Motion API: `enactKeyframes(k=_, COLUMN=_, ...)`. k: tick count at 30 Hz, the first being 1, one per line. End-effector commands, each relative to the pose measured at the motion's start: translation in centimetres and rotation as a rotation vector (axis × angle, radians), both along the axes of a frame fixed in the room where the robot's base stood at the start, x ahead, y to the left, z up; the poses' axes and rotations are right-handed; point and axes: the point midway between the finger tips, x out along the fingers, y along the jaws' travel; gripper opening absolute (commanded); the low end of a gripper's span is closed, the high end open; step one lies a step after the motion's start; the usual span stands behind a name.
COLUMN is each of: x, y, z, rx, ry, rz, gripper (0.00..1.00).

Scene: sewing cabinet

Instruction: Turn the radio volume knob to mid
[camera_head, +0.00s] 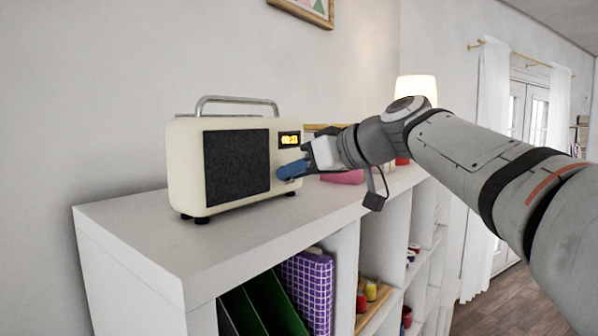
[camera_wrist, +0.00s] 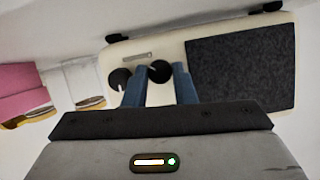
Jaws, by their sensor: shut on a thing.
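The cream radio (camera_head: 187,160) stands on the white cabinet top, with a dark speaker panel, a lit yellow display (camera_head: 289,139) and a metal carry handle. In the wrist view the radio (camera_wrist: 174,50) appears upside down and tilted, with two dark round knobs side by side. My gripper (camera_head: 291,171) is at the lower right of the radio's front. In the wrist view its blue fingers (camera_wrist: 160,76) are on both sides of one knob (camera_wrist: 159,71), shut on it. The other knob (camera_wrist: 120,79) is just outside the left finger. In the head view the fingers hide the knobs.
The white cabinet (camera_head: 130,225) has open shelves below, holding a purple checked binder (camera_head: 307,290) and green folders. A pink object (camera_head: 343,177) lies behind my gripper, and a lamp (camera_head: 416,89) stands farther back. The cabinet top in front of the radio is clear.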

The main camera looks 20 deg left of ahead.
Motion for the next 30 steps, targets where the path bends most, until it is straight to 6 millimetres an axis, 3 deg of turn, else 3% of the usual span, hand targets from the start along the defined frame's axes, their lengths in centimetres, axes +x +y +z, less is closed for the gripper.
enactKeyframes(k=18, x=0.45, y=-0.2, z=-0.14, rx=0.203, ry=0.487, rz=0.001, gripper=0.01)
enactKeyframes(k=30, x=0.56, y=-0.28, z=-0.22, rx=0.288, ry=0.693, rz=0.0, gripper=0.01)
